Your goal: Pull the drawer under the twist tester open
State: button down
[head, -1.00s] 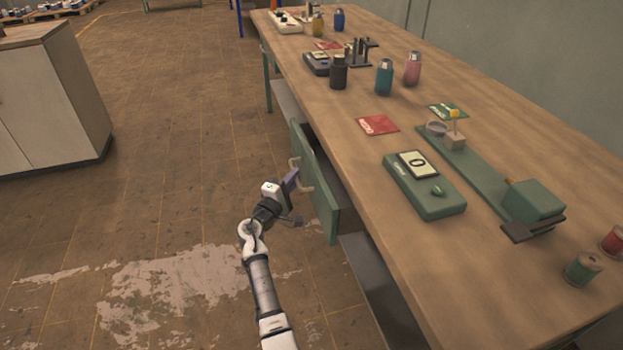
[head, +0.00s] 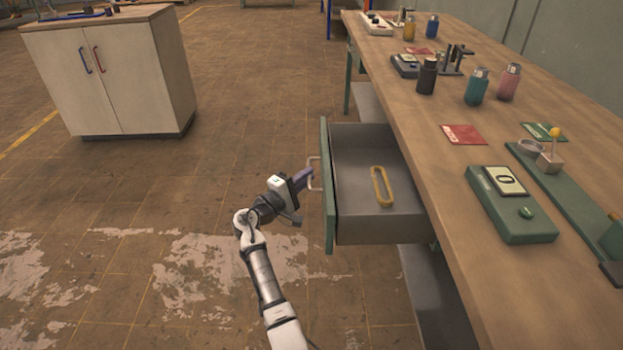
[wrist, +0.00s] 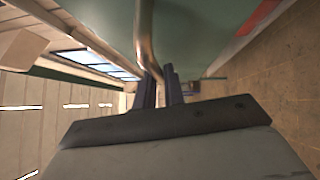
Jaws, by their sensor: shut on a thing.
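The drawer (head: 377,222) under the bench stands well out from the bench, with its grey inside showing. A yellow oblong loop (head: 382,187) lies in it. The drawer's green front (head: 327,205) faces left and carries a pale metal bar handle (head: 314,173). My gripper (head: 305,178) is shut on this handle. In the wrist view the two dark fingers (wrist: 160,82) are at the handle (wrist: 147,35), close to the green front. The twist tester (head: 568,189), a long green base with a yellow-topped piece, is on the bench top, cut off at the right edge.
A green box with a display reading 0 (head: 511,205) sits beside the tester. Several bottles and a red card (head: 462,134) are on the wooden bench top (head: 440,175). A pale cabinet (head: 115,75) stands at the back left. The floor left of the drawer is clear.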

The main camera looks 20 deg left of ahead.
jog(key=c, duration=1.5)
grip_release()
jog(key=shift+s, duration=0.1)
jog(key=b+v, duration=0.1)
jog(key=v, duration=1.2)
jog(key=shift+s+a, duration=0.2)
jog(key=shift+s, duration=0.05)
